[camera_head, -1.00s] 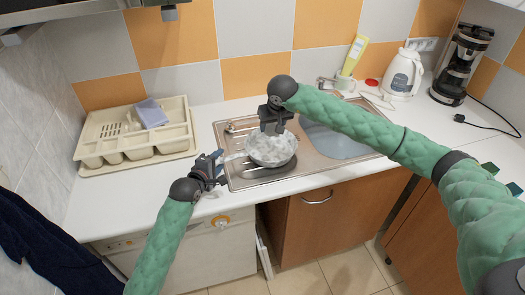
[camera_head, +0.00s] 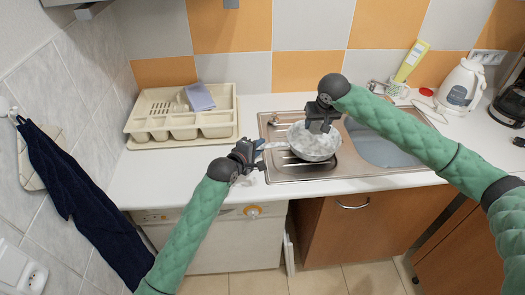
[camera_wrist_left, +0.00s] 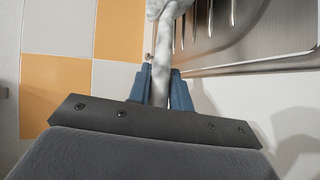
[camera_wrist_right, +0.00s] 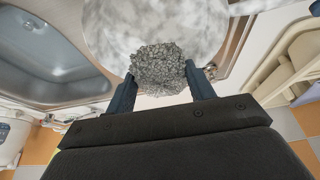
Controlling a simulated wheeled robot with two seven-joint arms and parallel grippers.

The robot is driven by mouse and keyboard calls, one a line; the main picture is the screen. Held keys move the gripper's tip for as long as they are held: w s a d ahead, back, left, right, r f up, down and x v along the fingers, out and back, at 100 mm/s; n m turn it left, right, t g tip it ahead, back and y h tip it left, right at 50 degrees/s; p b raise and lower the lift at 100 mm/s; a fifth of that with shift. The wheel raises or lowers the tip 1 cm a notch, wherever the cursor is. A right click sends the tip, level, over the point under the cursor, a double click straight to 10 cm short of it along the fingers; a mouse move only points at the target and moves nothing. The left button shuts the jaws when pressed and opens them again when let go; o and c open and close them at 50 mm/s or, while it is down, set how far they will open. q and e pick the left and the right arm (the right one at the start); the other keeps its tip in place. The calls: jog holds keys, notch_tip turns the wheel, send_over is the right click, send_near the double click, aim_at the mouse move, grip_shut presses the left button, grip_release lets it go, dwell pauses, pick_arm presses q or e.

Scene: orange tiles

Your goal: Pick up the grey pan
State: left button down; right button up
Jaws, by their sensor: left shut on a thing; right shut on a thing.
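The grey pan (camera_head: 314,148) is a mottled, light grey pan over the drainboard of the sink, with its handle pointing left. My left gripper (camera_head: 259,147) is shut on the handle; in the left wrist view the handle (camera_wrist_left: 160,88) runs between its blue fingers. My right gripper (camera_head: 318,128) is above the pan's bowl, pointing down. In the right wrist view it is shut on a grey, coarse scrubber (camera_wrist_right: 162,66), which is over the pan. Whether the pan touches the drainboard is hard to tell.
The steel sink (camera_head: 290,176) has its basin (camera_head: 375,150) right of the pan. A kettle (camera_head: 460,88) and a yellow bottle (camera_head: 411,62) stand at the back right. The counter front-left is clear.

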pick_arm(q)
jog(key=f+v, duration=0.1)
jog(key=v, duration=0.5)
jog(key=f+v, duration=0.1)
jog(key=v, duration=0.4)
jog(key=f+v, duration=0.1)
jog(key=v, duration=0.5)
jog(key=shift+s+a, duration=0.5)
jog(key=shift+s, duration=0.1)
jog(key=shift+w+d+r+x, duration=0.1)
jog(key=shift+r+x, duration=0.4)
jog(key=shift+x, duration=2.45)
jog(key=shift+w+d+r+x, duration=0.1)
jog(key=shift+r+x, duration=0.45)
jog(key=shift+x, duration=2.45)
jog(key=shift+w+d+r+x, duration=0.1)
jog(key=shift+r+x, duration=0.4)
jog(key=shift+x, duration=2.45)
jog(key=shift+f, duration=0.2)
jog(key=shift+f, duration=0.5)
jog(key=shift+f, duration=0.4)
